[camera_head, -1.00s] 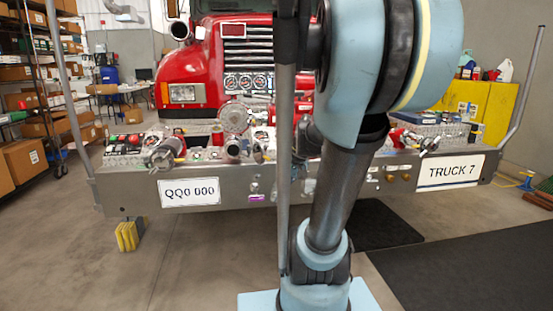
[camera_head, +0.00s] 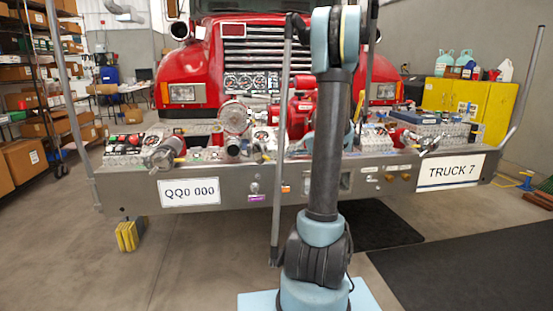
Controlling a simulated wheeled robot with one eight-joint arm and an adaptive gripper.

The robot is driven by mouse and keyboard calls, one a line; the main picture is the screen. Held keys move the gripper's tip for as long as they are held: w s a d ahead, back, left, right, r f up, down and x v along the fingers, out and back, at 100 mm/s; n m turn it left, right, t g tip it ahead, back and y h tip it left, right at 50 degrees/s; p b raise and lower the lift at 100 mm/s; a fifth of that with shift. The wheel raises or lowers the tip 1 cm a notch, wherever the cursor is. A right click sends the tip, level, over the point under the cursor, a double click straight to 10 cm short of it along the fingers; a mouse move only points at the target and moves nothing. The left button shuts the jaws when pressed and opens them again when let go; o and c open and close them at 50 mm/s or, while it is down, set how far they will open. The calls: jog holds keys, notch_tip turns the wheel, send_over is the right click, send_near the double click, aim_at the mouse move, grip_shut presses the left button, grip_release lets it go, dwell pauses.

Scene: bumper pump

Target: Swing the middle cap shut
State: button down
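The bumper pump's front plate (camera_head: 115,194) crosses the picture, with silver and red fittings on top. A round disc-like cap (camera_head: 234,117) stands upright left of my arm, above a small round fitting (camera_head: 233,147). Whether this is the middle cap, I cannot tell. A silver capped fitting (camera_head: 161,156) sits to the left and another (camera_head: 430,143) to the right. My arm stands upright in front of the pump and covers part of its middle. My gripper cannot be made out; it is hidden behind the arm or out of the picture.
A red truck (camera_head: 186,72) stands behind the pump. A yellow cabinet (camera_head: 500,108) with jugs is at the right, and shelves with boxes (camera_head: 25,160) are at the left. Dark mats (camera_head: 470,260) lie on the right floor. The front left floor is clear.

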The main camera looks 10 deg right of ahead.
jog(key=w+d+f+t+y, duration=0.25)
jog(key=w+d, duration=0.35)
jog(key=d, duration=0.3)
jog(key=w+a+f, duration=0.1)
jog(key=w+a, duration=0.1)
jog(key=a, duration=1)
jog(key=shift+a+f+g, duration=0.2)
jog(key=shift+a+g, duration=0.05)
jog(key=shift+g, duration=0.1)
jog(key=shift+d, duration=0.1)
